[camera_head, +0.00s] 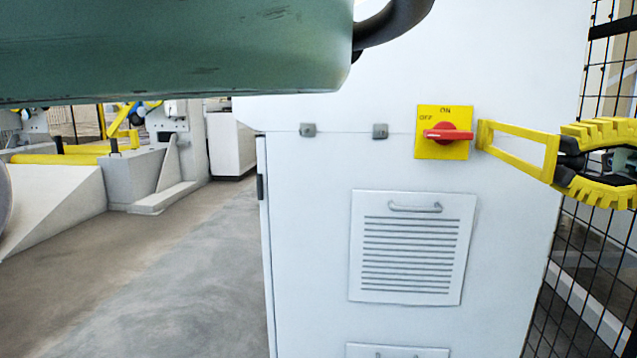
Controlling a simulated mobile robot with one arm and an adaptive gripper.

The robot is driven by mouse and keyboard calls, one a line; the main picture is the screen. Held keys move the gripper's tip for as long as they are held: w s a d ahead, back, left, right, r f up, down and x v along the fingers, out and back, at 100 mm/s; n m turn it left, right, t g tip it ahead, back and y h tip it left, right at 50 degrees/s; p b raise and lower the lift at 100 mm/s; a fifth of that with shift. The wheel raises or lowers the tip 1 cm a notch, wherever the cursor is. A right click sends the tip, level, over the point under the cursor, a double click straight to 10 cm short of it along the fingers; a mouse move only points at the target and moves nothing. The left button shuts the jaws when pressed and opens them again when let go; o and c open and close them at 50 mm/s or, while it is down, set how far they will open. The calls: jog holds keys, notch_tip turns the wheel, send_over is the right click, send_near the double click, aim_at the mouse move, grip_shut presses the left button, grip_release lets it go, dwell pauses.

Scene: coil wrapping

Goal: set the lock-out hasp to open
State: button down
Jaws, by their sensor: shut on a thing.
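The lock-out hasp (518,133) is a yellow open rectangular frame on the front of a white cabinet. Its left end is beside the yellow switch plate, and it extends right, clear of the switch handle. The red rotary handle (448,133) lies about level on the yellow plate (455,152), which is marked ON at the top and OFF at the left. My gripper (562,161), with ribbed yellow fingers, comes in from the right edge. It is shut on the right end of the hasp. The exact contact between fingertips and frame is hard to make out.
The white cabinet (310,210) has a louvred panel (412,247) with a handle below the switch. A black mesh fence (575,265) stands close on the right. Open grey floor (170,270) lies to the left, with machinery behind it.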

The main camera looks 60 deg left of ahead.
jog(key=c, duration=0.8)
grip_release()
jog(key=shift+c, duration=0.2)
